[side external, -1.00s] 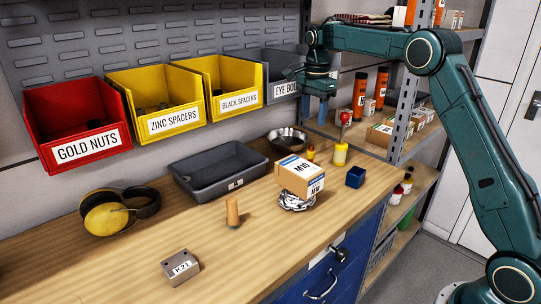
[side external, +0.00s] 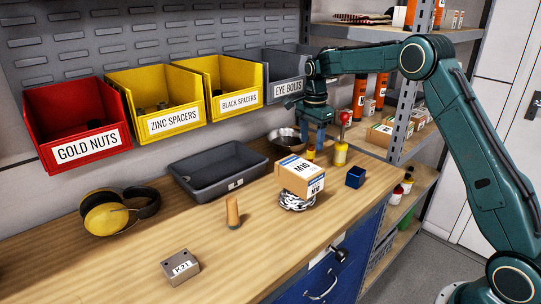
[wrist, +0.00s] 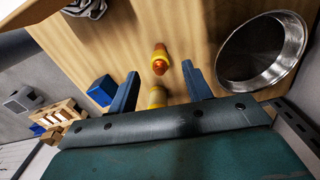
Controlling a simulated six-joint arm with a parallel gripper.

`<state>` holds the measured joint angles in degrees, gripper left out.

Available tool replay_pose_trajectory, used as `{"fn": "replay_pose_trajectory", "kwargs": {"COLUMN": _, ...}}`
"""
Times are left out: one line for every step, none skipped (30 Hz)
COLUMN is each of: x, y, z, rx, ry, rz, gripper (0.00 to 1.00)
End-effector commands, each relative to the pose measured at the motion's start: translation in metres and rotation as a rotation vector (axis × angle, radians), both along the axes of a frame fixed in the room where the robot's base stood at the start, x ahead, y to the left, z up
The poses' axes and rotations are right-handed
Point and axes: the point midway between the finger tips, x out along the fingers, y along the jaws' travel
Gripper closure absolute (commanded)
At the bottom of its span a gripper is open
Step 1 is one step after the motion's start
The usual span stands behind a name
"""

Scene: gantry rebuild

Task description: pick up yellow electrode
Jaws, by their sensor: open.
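My gripper (side external: 318,138) is open and empty, pointing down above and close to the electrode. In the wrist view my gripper's blue fingers (wrist: 160,84) are spread apart.
A yellow cylinder with a red knob (side external: 341,154) stands close on the right; a yellow body (wrist: 157,97) shows between the fingers. A steel bowl (wrist: 262,50), a blue cube (wrist: 102,90) and an M10 box (side external: 300,176) are near.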

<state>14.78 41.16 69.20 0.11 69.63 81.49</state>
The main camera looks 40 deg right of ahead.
Motion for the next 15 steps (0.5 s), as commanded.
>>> {"fn": "replay_pose_trajectory", "kwargs": {"x": -0.001, "y": 0.000, "z": -0.008, "rx": 0.002, "ry": 0.005, "rz": 0.000, "gripper": 0.51}}
{"fn": "replay_pose_trajectory", "kwargs": {"x": -0.001, "y": 0.000, "z": -0.012, "rx": 0.000, "ry": 0.004, "rz": 0.000, "gripper": 0.51}}
{"fn": "replay_pose_trajectory", "kwargs": {"x": -0.001, "y": 0.000, "z": -0.017, "rx": 0.000, "ry": 0.004, "rz": 0.000, "gripper": 0.51}}
{"fn": "replay_pose_trajectory", "kwargs": {"x": -0.001, "y": 0.000, "z": -0.020, "rx": 0.000, "ry": 0.004, "rz": 0.000, "gripper": 0.51}}
{"fn": "replay_pose_trajectory", "kwargs": {"x": -0.001, "y": 0.000, "z": -0.024, "rx": 0.000, "ry": 0.003, "rz": 0.000, "gripper": 0.51}}
{"fn": "replay_pose_trajectory", "kwargs": {"x": -0.001, "y": 0.000, "z": -0.028, "rx": 0.000, "ry": 0.003, "rz": 0.000, "gripper": 0.51}}
{"fn": "replay_pose_trajectory", "kwargs": {"x": -0.001, "y": 0.000, "z": -0.030, "rx": 0.000, "ry": 0.003, "rz": 0.000, "gripper": 0.51}}
{"fn": "replay_pose_trajectory", "kwargs": {"x": -0.001, "y": 0.000, "z": -0.033, "rx": 0.000, "ry": 0.003, "rz": 0.000, "gripper": 0.51}}
{"fn": "replay_pose_trajectory", "kwargs": {"x": 0.000, "y": 0.000, "z": -0.035, "rx": -0.001, "ry": 0.002, "rz": 0.000, "gripper": 0.51}}
{"fn": "replay_pose_trajectory", "kwargs": {"x": 0.000, "y": 0.000, "z": -0.036, "rx": -0.001, "ry": 0.001, "rz": 0.000, "gripper": 0.51}}
{"fn": "replay_pose_trajectory", "kwargs": {"x": 0.000, "y": 0.000, "z": -0.037, "rx": -0.001, "ry": 0.001, "rz": 0.000, "gripper": 0.51}}
{"fn": "replay_pose_trajectory", "kwargs": {"x": 0.000, "y": 0.000, "z": -0.038, "rx": -0.001, "ry": 0.001, "rz": 0.000, "gripper": 0.51}}
{"fn": "replay_pose_trajectory", "kwargs": {"x": 0.000, "y": 0.000, "z": -0.038, "rx": -0.001, "ry": 0.001, "rz": 0.000, "gripper": 0.51}}
{"fn": "replay_pose_trajectory", "kwargs": {"x": 0.000, "y": 0.000, "z": -0.038, "rx": -0.001, "ry": 0.001, "rz": 0.000, "gripper": 0.51}}
{"fn": "replay_pose_trajectory", "kwargs": {"x": 0.000, "y": 0.000, "z": -0.038, "rx": -0.001, "ry": 0.001, "rz": 0.000, "gripper": 0.51}}
